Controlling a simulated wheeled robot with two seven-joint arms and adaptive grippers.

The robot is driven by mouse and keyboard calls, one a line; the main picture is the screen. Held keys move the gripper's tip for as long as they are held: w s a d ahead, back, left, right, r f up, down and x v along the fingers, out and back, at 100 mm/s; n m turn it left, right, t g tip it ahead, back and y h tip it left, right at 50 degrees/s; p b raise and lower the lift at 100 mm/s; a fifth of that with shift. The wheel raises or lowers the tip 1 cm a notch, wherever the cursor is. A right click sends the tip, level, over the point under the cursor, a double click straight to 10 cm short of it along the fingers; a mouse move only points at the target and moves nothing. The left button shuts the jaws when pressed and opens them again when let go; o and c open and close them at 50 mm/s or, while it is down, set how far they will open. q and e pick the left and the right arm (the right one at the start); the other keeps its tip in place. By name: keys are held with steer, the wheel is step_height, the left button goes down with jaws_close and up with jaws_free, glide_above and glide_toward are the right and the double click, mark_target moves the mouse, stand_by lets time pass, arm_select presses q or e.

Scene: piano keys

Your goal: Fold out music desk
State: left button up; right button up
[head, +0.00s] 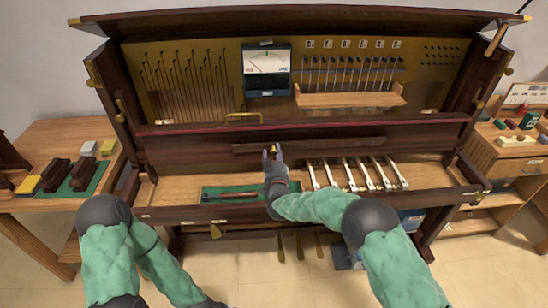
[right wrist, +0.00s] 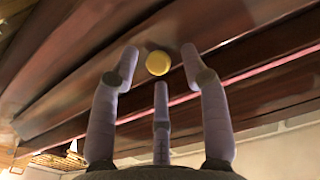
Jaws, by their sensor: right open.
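The music desk (head: 340,145) is a long, narrow dark-wood strip across the middle of the piano's front, below a red-edged rail. It looks folded flat against the front. A round brass knob (right wrist: 158,63) sits on the dark wood in the right wrist view; it shows small and yellow in the head view (head: 273,149). My right gripper (head: 272,153) is in front of the knob with its fingers open. In the right wrist view the spread fingers (right wrist: 160,65) stand around the knob, with no visible grip on it.
Below is a shelf with a green tray (head: 245,192) and several white-and-wood keys (head: 357,173). Above are a meter (head: 266,70) and a wooden ledge (head: 350,99). Side tables (head: 60,140) flank the piano. A brass handle (head: 243,117) is at upper left.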

steer(key=shift+w, duration=0.1)
jaws_close()
steer(key=shift+s+f+t, duration=0.15)
steer(key=shift+f+t, duration=0.75)
steer(key=shift+t, duration=0.55)
steer(key=shift+s+f+t, duration=0.15)
steer(key=shift+f+t, duration=0.75)
steer(key=shift+t, duration=0.55)
jaws_free()
step_height(320, 180, up, 10)
